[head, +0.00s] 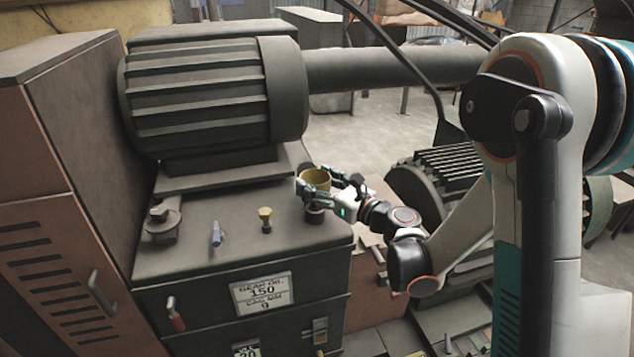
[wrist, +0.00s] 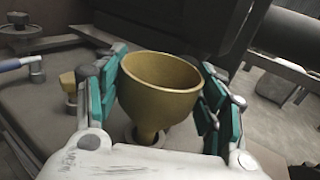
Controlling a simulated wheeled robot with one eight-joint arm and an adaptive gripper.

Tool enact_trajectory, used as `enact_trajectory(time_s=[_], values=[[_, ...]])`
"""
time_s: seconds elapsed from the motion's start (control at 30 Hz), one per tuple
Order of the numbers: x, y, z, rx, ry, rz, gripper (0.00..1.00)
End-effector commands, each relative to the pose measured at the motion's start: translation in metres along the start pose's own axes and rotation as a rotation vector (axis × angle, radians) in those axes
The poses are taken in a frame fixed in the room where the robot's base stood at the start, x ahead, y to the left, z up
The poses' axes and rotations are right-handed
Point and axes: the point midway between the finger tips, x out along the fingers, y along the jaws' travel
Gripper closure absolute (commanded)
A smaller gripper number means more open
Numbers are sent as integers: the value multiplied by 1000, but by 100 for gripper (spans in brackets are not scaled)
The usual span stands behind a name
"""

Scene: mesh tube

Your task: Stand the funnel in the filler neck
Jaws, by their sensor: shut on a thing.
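A brass-yellow funnel (head: 314,178) is held upright with its wide mouth up, above the right part of the dark gearbox top. It fills the middle of the wrist view (wrist: 162,85). My gripper (head: 322,193) is shut on the funnel's bowl, with teal finger pads (wrist: 205,100) on both sides. The dark round filler neck (head: 314,215) is directly below the funnel. In the wrist view a pale ring of the neck (wrist: 128,132) shows around the narrow stem. My gripper's body hides the stem's lower end, so I cannot tell how deep it sits.
The gearbox top (head: 240,240) also carries a small yellow-topped plug (head: 265,220), a blue-grey handle (head: 217,234) and a round cap (head: 161,222). A large ribbed motor (head: 205,95) stands behind. A brown cabinet (head: 75,190) is at left.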

Motion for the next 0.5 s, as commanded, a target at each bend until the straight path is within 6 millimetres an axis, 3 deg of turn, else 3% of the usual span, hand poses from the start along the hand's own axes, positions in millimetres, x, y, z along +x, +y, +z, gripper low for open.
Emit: enact_trajectory(time_s=[0.5], values=[[0, 0, -6, 0, 0, 0, 61]])
